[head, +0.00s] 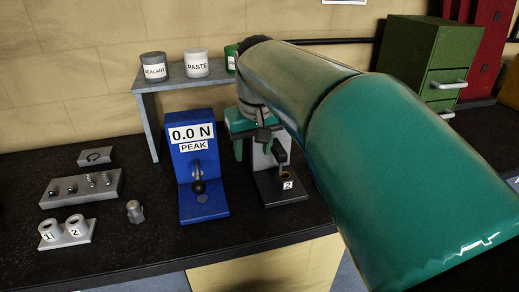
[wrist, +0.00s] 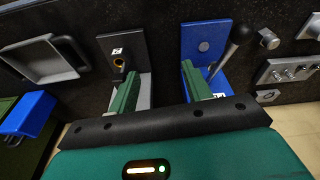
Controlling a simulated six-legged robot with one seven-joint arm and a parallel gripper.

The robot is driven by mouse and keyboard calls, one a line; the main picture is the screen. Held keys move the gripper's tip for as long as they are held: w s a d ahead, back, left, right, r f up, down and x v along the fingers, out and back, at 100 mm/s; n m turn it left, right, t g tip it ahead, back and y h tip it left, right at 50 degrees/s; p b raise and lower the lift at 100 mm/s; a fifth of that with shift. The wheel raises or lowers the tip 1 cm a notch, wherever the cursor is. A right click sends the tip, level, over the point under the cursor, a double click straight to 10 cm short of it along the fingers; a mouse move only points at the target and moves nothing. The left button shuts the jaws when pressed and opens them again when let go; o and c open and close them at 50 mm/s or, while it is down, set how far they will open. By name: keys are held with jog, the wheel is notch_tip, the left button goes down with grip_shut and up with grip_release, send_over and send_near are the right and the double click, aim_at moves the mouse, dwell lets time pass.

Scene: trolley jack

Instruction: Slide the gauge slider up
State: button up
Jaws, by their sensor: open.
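The blue gauge (head: 183,150) stands upright on the dark bench, with a display reading 0.0 N and PEAK. On its front is a grey slider part (head: 196,169) with a black ball knob (head: 198,187) below it. In the wrist view the gauge (wrist: 190,42) is right of centre, its black knob (wrist: 242,33) sticking out on a grey stem. My gripper (head: 260,150) is right of the gauge, in front of the stand marked 2. In the wrist view my gripper (wrist: 160,70) has its green fingers wide apart, with nothing between them. One finger overlaps the gauge; contact cannot be told.
The black stand marked 2 (head: 268,186) is close to the gauge's right. A grey shelf (head: 146,108) with tubs is behind. A pin rack (head: 66,195), a two-cup holder (head: 48,244) and a small metal part (head: 134,211) lie left. Bench front is clear.

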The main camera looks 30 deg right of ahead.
aim_at(281, 152)
jog(key=w+d+m+g, duration=0.1)
jog(key=w+d, duration=0.3)
jog(key=d, duration=0.3)
jog(key=w+d+g, duration=0.2)
jog(key=w+d, duration=0.2)
jog(key=d, duration=0.3)
jog(key=shift+y, duration=0.3)
jog(key=f, duration=1.3)
jog(key=shift+a+f, duration=0.2)
jog(key=shift+f, duration=0.05)
grip_shut()
jog(key=shift+r, duration=0.15)
